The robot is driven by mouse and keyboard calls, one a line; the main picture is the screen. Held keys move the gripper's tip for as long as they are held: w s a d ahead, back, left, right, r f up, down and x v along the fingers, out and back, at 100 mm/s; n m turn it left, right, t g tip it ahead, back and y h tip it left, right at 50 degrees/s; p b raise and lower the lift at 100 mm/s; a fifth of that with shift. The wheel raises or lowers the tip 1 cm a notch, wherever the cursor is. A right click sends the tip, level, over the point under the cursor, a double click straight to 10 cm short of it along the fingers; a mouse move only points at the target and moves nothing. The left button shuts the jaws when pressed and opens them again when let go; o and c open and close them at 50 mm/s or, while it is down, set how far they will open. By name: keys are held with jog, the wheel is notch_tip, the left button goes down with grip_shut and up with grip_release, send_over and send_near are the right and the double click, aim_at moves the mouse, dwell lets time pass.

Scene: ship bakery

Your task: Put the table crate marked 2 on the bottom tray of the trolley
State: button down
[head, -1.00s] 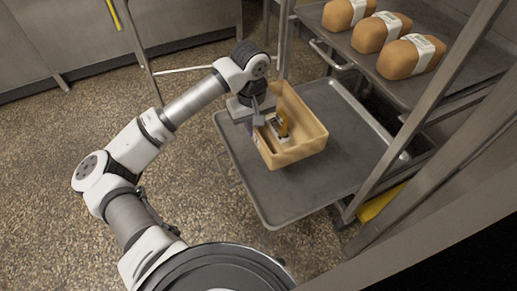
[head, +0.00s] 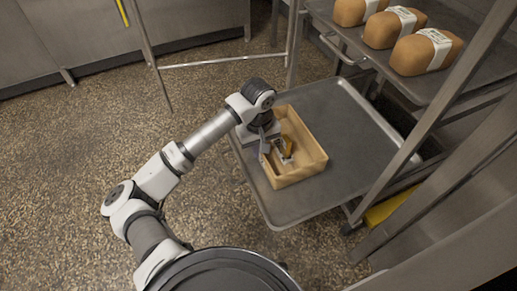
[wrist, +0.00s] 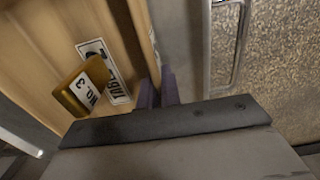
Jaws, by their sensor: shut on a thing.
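A light wooden crate (head: 303,167) appears at the left part of the trolley's low grey tray (head: 350,125); I cannot tell whether it touches the tray or hangs just above it. My gripper (head: 266,143) is shut on the crate's left wall. In the wrist view, my gripper's fingers (wrist: 158,92) pinch the edge of the crate (wrist: 50,35). Inside lie a white label (wrist: 97,52) with partly hidden lettering like "TABL" and a golden-brown block (wrist: 73,101) whose tag seems to read "NO. 3". No 2 is readable.
Several wrapped loaves (head: 425,52) stand on a higher trolley tray (head: 365,47) at the upper right. A trolley post (head: 420,125) slants past the tray's right side. The low tray is bare right of the crate. Speckled floor (head: 130,130) lies open at left.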

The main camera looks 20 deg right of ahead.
jog(key=c, duration=2)
grip_release()
jog(key=shift+f, duration=0.2)
jog(key=shift+c, duration=0.2)
jog(key=o, duration=0.4)
jog(key=shift+o, duration=0.2)
jog(key=shift+r, duration=0.2)
notch_tip(320, 180, up, 12)
jog(key=p, duration=0.3)
jog(key=shift+f+p, duration=0.25)
jog(key=shift+p, duration=0.1)
jog(key=shift+r, duration=0.3)
